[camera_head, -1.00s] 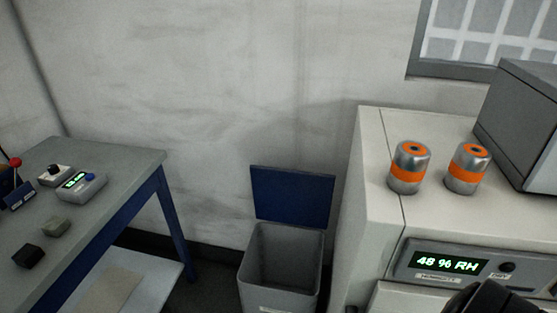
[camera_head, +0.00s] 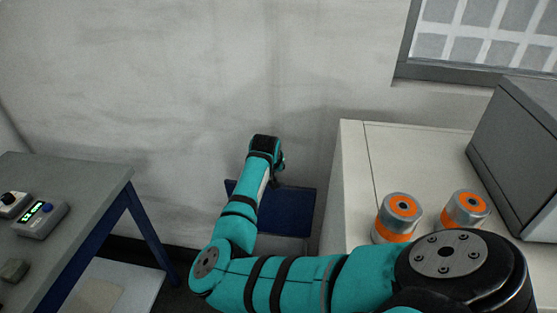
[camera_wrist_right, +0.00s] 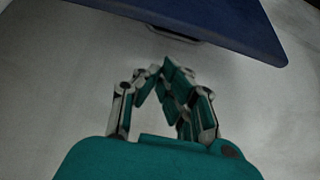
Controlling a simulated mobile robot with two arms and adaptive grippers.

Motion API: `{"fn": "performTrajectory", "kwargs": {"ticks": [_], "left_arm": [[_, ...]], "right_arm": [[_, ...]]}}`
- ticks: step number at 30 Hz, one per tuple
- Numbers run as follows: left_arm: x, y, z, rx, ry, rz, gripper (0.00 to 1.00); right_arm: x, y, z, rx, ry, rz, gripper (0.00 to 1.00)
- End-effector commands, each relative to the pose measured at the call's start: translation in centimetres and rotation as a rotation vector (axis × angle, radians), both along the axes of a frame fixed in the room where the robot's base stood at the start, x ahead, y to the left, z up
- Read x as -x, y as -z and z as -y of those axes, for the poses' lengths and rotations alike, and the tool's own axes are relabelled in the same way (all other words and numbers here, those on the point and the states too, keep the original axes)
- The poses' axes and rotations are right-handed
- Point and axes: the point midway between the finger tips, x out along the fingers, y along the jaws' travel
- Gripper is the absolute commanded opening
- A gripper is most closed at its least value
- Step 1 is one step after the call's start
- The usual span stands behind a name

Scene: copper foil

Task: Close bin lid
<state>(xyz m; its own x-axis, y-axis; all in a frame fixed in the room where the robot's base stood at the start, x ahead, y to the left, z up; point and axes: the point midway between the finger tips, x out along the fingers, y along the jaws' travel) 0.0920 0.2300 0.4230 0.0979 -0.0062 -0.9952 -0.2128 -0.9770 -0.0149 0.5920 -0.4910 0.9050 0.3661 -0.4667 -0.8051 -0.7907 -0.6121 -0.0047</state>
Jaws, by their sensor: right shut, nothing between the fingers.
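The bin's dark blue lid (camera_head: 288,210) stands open and upright at the back of the grey bin (camera_head: 290,243), near the wall. My right arm covers most of the bin and the lid's left part in the head view. My right gripper (camera_head: 279,178) is at the lid's upper edge, and its fingers are small and dark there. In the right wrist view the gripper (camera_wrist_right: 160,70) is shut and empty, with the lid (camera_wrist_right: 215,22) across the top beyond its fingertips. I cannot tell whether they touch. My left gripper is not in view.
A white cabinet (camera_head: 352,175) stands right of the bin, with two orange-banded metal canisters (camera_head: 397,216) (camera_head: 466,209) and a grey box (camera_head: 520,150) on it. My right arm passes close to the canisters. A blue-legged table (camera_head: 90,190) stands at the left.

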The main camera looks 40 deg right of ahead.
Motion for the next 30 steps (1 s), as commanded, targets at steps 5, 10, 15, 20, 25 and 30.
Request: {"fn": "performTrajectory", "kwargs": {"ticks": [5,10,15,20,25,30], "left_arm": [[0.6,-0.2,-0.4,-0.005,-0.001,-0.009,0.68],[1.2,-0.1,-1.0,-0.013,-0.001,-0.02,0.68],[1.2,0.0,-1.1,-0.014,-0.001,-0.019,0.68],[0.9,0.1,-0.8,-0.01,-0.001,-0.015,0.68],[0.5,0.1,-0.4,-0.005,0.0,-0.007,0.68],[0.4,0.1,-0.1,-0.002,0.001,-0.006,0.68]], "right_arm": [[-0.9,2.2,1.2,-0.002,0.0,-0.004,0.0],[-2.1,4.7,2.7,-0.001,-0.002,-0.004,0.0],[-3.0,6.6,3.8,0.0,-0.002,-0.002,0.0],[-3.4,7.5,4.3,0.0,-0.001,0.0,0.0],[-3.6,7.8,4.5,0.001,-0.001,0.001,0.0],[-3.5,7.7,4.5,0.001,-0.001,0.001,0.0]]}}
